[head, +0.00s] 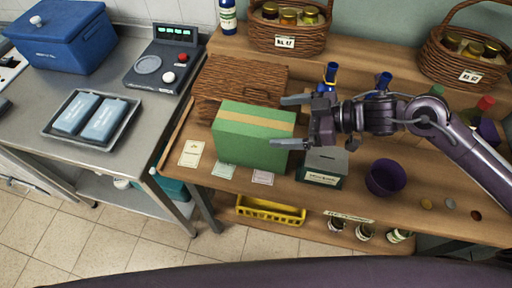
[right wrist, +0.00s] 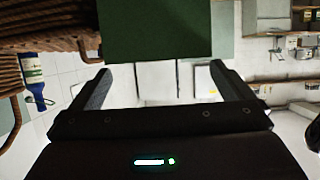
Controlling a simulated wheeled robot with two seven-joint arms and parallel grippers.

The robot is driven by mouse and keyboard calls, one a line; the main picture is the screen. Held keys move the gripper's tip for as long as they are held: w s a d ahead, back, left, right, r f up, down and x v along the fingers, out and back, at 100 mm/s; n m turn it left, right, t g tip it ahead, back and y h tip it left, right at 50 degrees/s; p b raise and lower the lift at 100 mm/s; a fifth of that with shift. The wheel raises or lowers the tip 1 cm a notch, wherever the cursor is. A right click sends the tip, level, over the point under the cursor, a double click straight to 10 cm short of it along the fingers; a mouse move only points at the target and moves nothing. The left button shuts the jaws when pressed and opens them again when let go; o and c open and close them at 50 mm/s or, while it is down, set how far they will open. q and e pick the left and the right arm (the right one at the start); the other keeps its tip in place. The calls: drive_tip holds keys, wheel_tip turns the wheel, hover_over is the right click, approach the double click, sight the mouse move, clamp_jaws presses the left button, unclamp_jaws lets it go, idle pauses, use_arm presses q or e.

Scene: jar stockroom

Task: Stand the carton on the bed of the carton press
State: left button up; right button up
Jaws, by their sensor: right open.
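The carton (head: 253,140) is a green box with a tan tape band along its top. It stands upright on the wooden counter, left of my right gripper. My right gripper (head: 290,122) is open, its fingers pointing left at the carton's right end. In the right wrist view the carton (right wrist: 155,30) shows dark green ahead of the open, empty fingers (right wrist: 162,84). I cannot tell whether a finger touches it. I cannot surely identify the carton press; a dark device (head: 162,68) with a round plate, red button and lit display sits on the steel table. My left gripper is not in view.
A wicker hamper (head: 245,75) stands close behind the carton. A grey-topped box (head: 325,162) and a purple bowl (head: 385,177) are to its right. Paper cards (head: 191,153) lie in front. The steel table holds a tray (head: 62,138) of blue packs and a blue cooler (head: 60,35).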

sight(258, 121)
drive_tip(key=x, duration=0.1)
drive_tip(key=p+x, duration=0.1)
drive_tip(key=x, duration=0.1)
drive_tip(key=p+x, duration=0.1)
drive_tip(key=x, duration=0.1)
drive_tip(key=shift+w+a+r, duration=0.1)
drive_tip(key=shift+a+r, duration=0.1)
drive_tip(key=shift+a, duration=0.15)
drive_tip(key=shift+w+a+f, duration=0.15)
drive_tip(key=shift+a+f, duration=0.15)
drive_tip(key=shift+a, duration=0.05)
drive_tip(key=c, duration=1.3)
